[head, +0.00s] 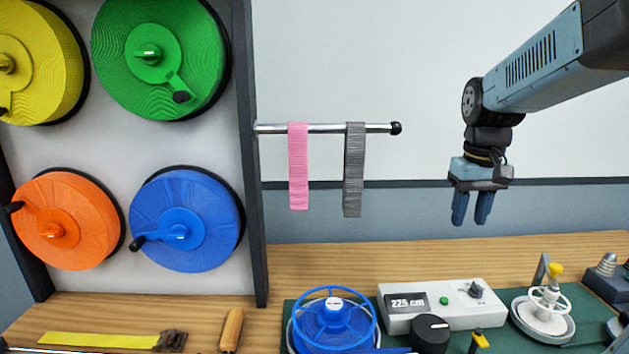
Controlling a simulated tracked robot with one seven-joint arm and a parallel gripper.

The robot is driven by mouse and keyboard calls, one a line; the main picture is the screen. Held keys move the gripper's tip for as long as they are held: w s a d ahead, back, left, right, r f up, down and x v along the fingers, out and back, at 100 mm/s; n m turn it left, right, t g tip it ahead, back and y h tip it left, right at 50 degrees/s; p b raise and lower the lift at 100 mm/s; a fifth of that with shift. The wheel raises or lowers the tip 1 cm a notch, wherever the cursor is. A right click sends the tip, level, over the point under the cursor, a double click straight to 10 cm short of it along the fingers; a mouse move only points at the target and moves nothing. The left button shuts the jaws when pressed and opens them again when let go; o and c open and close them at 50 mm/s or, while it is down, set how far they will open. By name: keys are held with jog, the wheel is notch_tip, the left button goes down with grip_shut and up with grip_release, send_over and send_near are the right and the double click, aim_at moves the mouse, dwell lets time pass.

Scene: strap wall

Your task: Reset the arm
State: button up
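My gripper (471,208) hangs from the arm at the right of the head view, pointing down. Its two blue fingers are a small gap apart, with nothing visible between them. It is in free air, to the right of the metal rail and above the bench. It touches nothing that I can see.
A pink strap (298,168) and a grey strap (353,170) hang on a metal rail (328,128). Coloured reels, such as the blue reel (200,245), fill the left panel.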

jog(key=s+a+t, duration=0.4)
jog(key=s+a, duration=0.2)
jog(key=s, duration=0.6)
jog(key=shift+r+t, duration=0.4)
jog(key=shift+o, duration=0.4)
